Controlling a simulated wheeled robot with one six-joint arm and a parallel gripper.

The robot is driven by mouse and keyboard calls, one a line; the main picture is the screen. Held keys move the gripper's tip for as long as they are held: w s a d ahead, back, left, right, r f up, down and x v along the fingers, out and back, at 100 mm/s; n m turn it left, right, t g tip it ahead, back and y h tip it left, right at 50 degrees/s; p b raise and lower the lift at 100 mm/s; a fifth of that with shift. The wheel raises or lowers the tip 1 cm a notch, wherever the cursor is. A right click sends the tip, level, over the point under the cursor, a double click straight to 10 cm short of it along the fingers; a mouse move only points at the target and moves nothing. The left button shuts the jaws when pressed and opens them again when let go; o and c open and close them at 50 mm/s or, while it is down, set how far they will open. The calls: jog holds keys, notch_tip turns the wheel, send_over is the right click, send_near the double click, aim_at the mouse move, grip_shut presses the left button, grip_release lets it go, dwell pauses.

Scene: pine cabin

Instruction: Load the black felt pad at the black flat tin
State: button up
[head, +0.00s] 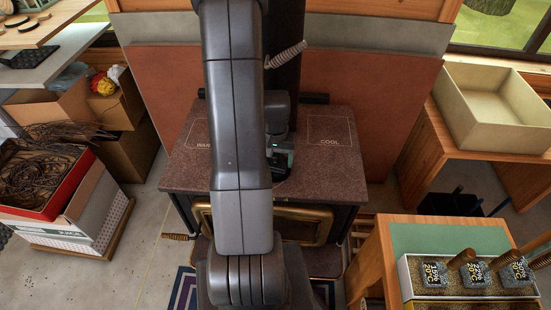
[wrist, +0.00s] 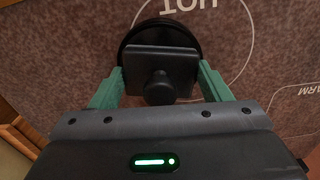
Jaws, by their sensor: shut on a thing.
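In the wrist view my gripper (wrist: 158,88) has its green fingers closed on the sides of a dark block with a round knob, which I take to be the black felt pad (wrist: 145,60). Beyond and under the pad is a round black flat thing, apparently the black flat tin (wrist: 128,36), on the speckled surface by the HOT marking. The pad covers much of it, and I cannot tell whether the two touch. In the head view my gripper (head: 282,158) is over the stove top, mostly hidden by my arm; pad and tin cannot be made out there.
The stove top (head: 325,175) has marked zones, with COOL bare at right. At right stand a table with a tray (head: 405,280) of labelled blocks and a bench with a cream box (head: 492,128). Boxes (head: 88,205) crowd the left. Small dark discs (head: 28,26) lie on a shelf at upper left.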

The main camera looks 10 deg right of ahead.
aim_at(276, 155)
dwell(0.4)
jog(key=shift+r+p, duration=2.4)
jog(key=shift+r, duration=1.1)
jog(key=shift+s+f, duration=0.1)
